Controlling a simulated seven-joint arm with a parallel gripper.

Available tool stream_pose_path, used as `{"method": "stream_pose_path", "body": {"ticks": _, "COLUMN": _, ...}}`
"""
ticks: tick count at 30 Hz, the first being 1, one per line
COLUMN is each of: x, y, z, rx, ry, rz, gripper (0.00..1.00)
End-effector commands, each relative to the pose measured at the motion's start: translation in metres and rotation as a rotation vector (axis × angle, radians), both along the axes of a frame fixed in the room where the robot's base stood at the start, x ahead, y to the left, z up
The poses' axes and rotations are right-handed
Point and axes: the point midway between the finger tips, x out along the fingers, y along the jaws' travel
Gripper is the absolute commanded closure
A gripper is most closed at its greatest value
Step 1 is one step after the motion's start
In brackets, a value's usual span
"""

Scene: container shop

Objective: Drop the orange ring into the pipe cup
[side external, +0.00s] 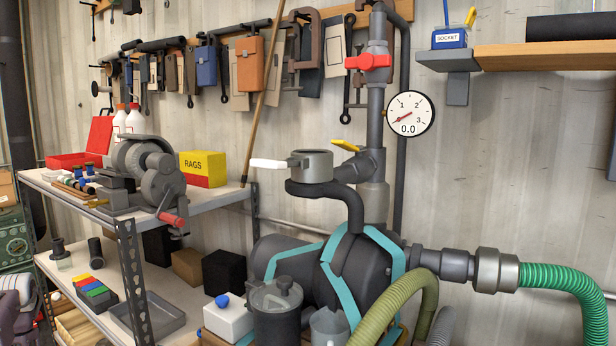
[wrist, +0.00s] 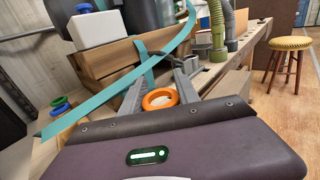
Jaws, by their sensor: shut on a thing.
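The orange ring (wrist: 147,102) shows in the wrist view, between the two grey fingers of my gripper (wrist: 161,84). My gripper is shut on it; the exact contact points are hard to make out. I cannot make out the ring in the side external view. There, an open grey cup-shaped fitting (side external: 318,163), which looks like the pipe cup, sits on a bent dark pipe at the middle, with a white-tipped handle to its left. Its inside is mostly hidden. I cannot place the cup surely in the wrist view.
A teal guard strip (wrist: 112,92) crosses close in front of my fingers in the wrist view.

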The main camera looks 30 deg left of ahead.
Motion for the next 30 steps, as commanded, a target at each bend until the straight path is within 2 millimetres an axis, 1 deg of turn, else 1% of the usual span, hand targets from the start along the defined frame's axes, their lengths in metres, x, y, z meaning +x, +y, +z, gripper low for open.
{"method": "stream_pose_path", "body": {"ticks": 10, "x": 0.0, "y": 0.0, "z": 0.001, "rx": 0.0, "ry": 0.0, "rz": 0.0, "gripper": 1.0}}
{"method": "stream_pose_path", "body": {"ticks": 11, "x": 0.0, "y": 0.0, "z": 0.003, "rx": 0.001, "ry": -0.001, "rz": 0.0, "gripper": 1.0}}
{"method": "stream_pose_path", "body": {"ticks": 12, "x": 0.0, "y": 0.001, "z": 0.01, "rx": 0.001, "ry": -0.001, "rz": 0.0, "gripper": 1.0}}
{"method": "stream_pose_path", "body": {"ticks": 14, "x": 0.001, "y": 0.001, "z": 0.029, "rx": 0.003, "ry": -0.001, "rz": 0.001, "gripper": 1.0}}
{"method": "stream_pose_path", "body": {"ticks": 17, "x": 0.001, "y": 0.001, "z": 0.083, "rx": 0.008, "ry": -0.004, "rz": 0.001, "gripper": 1.0}}
{"method": "stream_pose_path", "body": {"ticks": 18, "x": 0.001, "y": 0.001, "z": 0.109, "rx": 0.01, "ry": -0.006, "rz": 0.0, "gripper": 0.99}}
{"method": "stream_pose_path", "body": {"ticks": 20, "x": 0.0, "y": 0.0, "z": 0.149, "rx": 0.011, "ry": -0.007, "rz": 0.001, "gripper": 0.99}}
{"method": "stream_pose_path", "body": {"ticks": 21, "x": 0.0, "y": 0.0, "z": 0.174, "rx": 0.011, "ry": -0.006, "rz": 0.001, "gripper": 0.99}}
{"method": "stream_pose_path", "body": {"ticks": 23, "x": 0.0, "y": -0.001, "z": 0.213, "rx": 0.012, "ry": -0.006, "rz": 0.001, "gripper": 1.0}}
{"method": "stream_pose_path", "body": {"ticks": 24, "x": 0.0, "y": -0.001, "z": 0.239, "rx": 0.013, "ry": -0.008, "rz": 0.0, "gripper": 1.0}}
{"method": "stream_pose_path", "body": {"ticks": 26, "x": -0.001, "y": -0.001, "z": 0.278, "rx": 0.015, "ry": -0.008, "rz": 0.0, "gripper": 1.0}}
{"method": "stream_pose_path", "body": {"ticks": 27, "x": -0.001, "y": -0.002, "z": 0.304, "rx": 0.016, "ry": -0.009, "rz": -0.001, "gripper": 1.0}}
{"method": "stream_pose_path", "body": {"ticks": 29, "x": -0.001, "y": -0.002, "z": 0.343, "rx": 0.018, "ry": -0.011, "rz": -0.002, "gripper": 1.0}}
{"method": "stream_pose_path", "body": {"ticks": 30, "x": -0.001, "y": -0.002, "z": 0.369, "rx": 0.018, "ry": -0.011, "rz": -0.003, "gripper": 1.0}}
